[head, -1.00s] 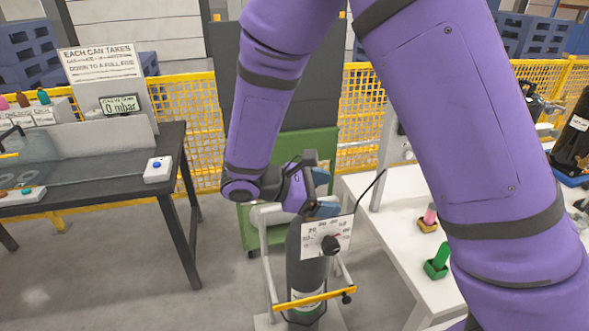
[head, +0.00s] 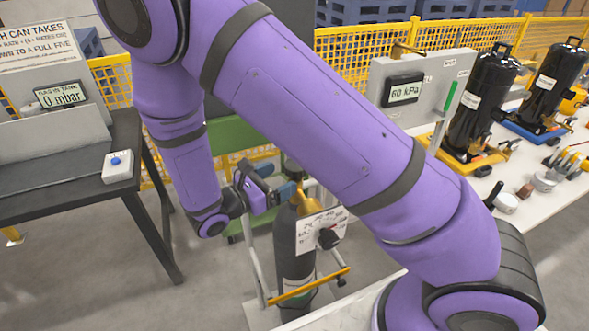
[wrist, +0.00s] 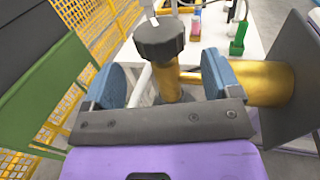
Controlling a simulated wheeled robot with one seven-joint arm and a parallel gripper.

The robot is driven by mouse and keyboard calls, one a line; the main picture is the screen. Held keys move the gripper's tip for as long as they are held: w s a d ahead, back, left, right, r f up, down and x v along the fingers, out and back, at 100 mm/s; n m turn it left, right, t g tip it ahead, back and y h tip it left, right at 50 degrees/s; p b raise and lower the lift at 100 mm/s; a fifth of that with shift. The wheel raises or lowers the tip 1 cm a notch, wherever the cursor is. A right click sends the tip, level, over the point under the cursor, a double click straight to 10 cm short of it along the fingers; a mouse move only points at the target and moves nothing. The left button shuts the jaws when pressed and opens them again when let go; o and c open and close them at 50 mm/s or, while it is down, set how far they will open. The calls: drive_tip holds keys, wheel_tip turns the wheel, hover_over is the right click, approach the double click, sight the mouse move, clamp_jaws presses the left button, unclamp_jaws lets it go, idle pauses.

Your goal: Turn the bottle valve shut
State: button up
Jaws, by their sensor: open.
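The dark bottle (head: 295,262) stands upright in a trolley frame. A white scale plate (head: 320,230) with a black knob is at its neck, and a brass valve part (head: 302,203) shows above. My gripper (head: 288,194) is at the valve, coming from the left. In the wrist view my gripper (wrist: 162,82) is open, with one blue pad on each side of the brass stem (wrist: 168,82). The black valve handwheel (wrist: 159,38), with a white mark, sits just beyond the pads. Contact between pads and brass cannot be told.
The yellow bar (head: 308,285) of the trolley crosses in front of the bottle. A black table (head: 70,170) stands left. A yellow mesh fence runs behind.

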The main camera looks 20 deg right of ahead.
sight(287, 175)
drive_tip(key=x, duration=0.5)
drive_tip(key=shift+d, duration=0.35)
drive_tip(key=c, duration=0.9)
